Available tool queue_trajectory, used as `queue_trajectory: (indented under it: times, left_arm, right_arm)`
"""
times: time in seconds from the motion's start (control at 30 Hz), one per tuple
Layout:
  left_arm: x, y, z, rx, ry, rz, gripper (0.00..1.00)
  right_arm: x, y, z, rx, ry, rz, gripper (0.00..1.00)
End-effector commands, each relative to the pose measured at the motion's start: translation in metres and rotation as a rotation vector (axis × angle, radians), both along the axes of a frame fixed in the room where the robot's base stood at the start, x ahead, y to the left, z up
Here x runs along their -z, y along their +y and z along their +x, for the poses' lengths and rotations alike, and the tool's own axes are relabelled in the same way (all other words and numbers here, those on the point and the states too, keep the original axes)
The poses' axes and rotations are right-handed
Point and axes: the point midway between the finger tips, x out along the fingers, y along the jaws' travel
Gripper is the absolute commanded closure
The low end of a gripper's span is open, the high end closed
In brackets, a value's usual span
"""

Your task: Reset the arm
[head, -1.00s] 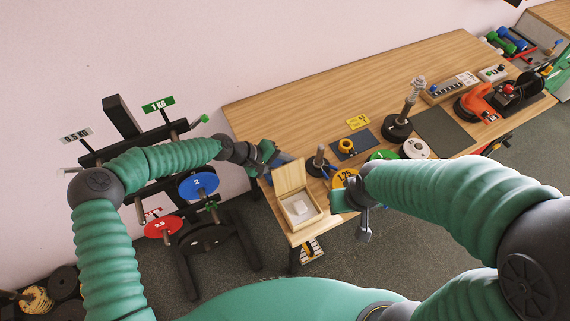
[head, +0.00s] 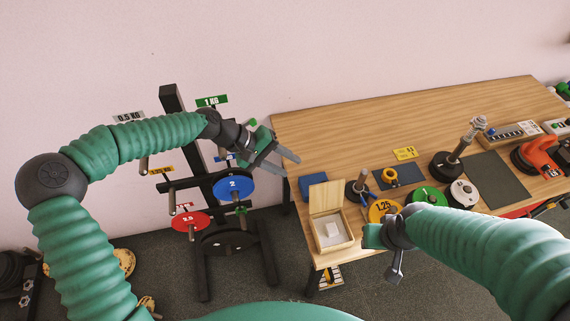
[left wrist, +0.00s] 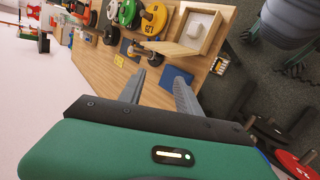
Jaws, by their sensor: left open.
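My left gripper (head: 280,158) is open and empty. It hangs in the air between the plate rack and the table's left end in the head view, and its two fingers show apart in the left wrist view (left wrist: 158,92). My right gripper (head: 384,250) is over the front left of the table, beside the wooden box. Its fingers are partly hidden, so I cannot tell whether they are open or shut.
A black plate rack (head: 205,215) with a blue plate (head: 234,188) and a red plate (head: 190,221) stands left of the table (head: 400,118). An open wooden box (head: 343,243) and a yellow plate (head: 380,211) are near its front left. The table's back is clear.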

Motion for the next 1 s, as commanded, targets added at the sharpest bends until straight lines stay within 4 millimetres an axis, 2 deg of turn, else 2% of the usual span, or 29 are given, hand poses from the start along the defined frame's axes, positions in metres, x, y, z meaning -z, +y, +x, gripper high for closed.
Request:
queue_trajectory:
  times: [0.5,0.57,0.67,0.73,0.8,0.9,1.0]
  left_arm:
    - [-0.001,0.002,-0.003,0.006,0.0,0.009,0.6]
    - [0.009,-0.001,-0.011,0.03,-0.001,0.045,0.6]
    - [0.046,0.002,-0.049,0.128,-0.011,0.21,0.6]
    - [0.075,0.024,-0.085,0.213,-0.033,0.385,0.6]
    - [0.088,0.059,-0.117,0.275,-0.071,0.553,0.6]
    - [0.082,0.11,-0.151,0.304,-0.142,0.726,0.6]
    - [0.068,0.142,-0.176,0.296,-0.209,0.81,0.6]
  right_arm:
    - [0.001,0.0,0.0,0.0,0.0,0.0,0.64]
    - [0.002,0.0,0.0,0.0,0.0,0.0,0.64]
    - [0.006,0.0,0.0,0.0,0.0,0.0,0.64]
    - [0.011,0.0,0.0,0.0,0.0,0.0,0.64]
    - [0.015,0.0,0.0,0.0,0.0,0.0,0.64]
    - [0.021,0.0,0.0,0.0,0.0,0.0,0.64]
    - [0.024,0.0,0.0,0.0,0.0,0.0,0.64]
